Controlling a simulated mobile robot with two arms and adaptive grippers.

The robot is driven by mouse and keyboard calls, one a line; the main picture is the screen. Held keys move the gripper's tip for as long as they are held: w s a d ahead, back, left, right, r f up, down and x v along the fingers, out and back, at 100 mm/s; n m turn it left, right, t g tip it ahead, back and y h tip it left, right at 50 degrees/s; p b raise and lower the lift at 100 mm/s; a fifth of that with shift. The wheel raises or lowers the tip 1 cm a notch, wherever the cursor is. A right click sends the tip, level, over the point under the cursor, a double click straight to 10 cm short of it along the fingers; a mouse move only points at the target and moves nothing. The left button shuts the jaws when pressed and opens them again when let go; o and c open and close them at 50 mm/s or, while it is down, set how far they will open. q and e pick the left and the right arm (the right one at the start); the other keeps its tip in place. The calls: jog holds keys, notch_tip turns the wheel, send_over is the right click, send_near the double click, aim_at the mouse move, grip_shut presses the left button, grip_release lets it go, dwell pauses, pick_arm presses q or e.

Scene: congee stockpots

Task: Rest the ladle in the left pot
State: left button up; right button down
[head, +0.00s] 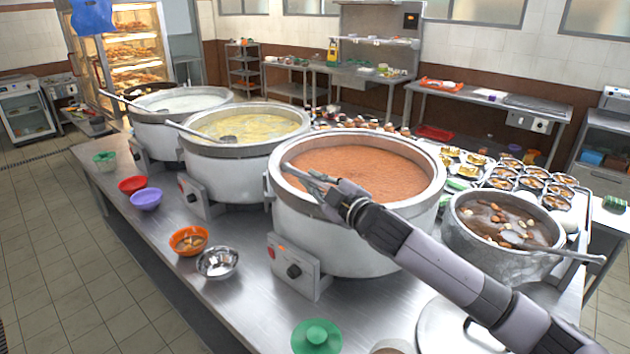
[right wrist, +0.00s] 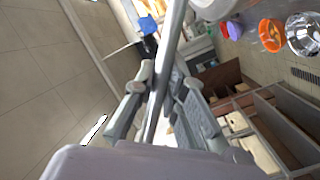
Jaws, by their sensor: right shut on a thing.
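Three large pots stand in a row. The leftmost pot (head: 178,130) holds white congee, the middle pot (head: 225,160) yellow congee, and the nearest pot (head: 340,235) reddish-brown congee. My right gripper (head: 328,190) is over the left side of the nearest pot. It is shut on a ladle (head: 296,172), a metal rod whose far end shows near that pot's rim; its bowl is not clear. In the right wrist view, the ladle handle (right wrist: 166,65) runs between the fingers of my gripper (right wrist: 160,90). Other ladles rest in the leftmost pot (head: 128,102) and the middle pot (head: 200,133). My left gripper is not in view.
A smaller pot (head: 485,245) with brown stew and its own ladle stands at the right. An orange bowl (head: 189,240), a metal bowl (head: 217,263), a purple bowl (head: 146,199) and a green lid (head: 316,338) lie along the front of the counter. Bare counter shows between them.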

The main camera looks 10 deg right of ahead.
jog(key=c, duration=1.6)
grip_release()
jog(key=shift+o, duration=0.2)
jog(key=shift+f, duration=0.1)
jog(key=v, duration=1.2)
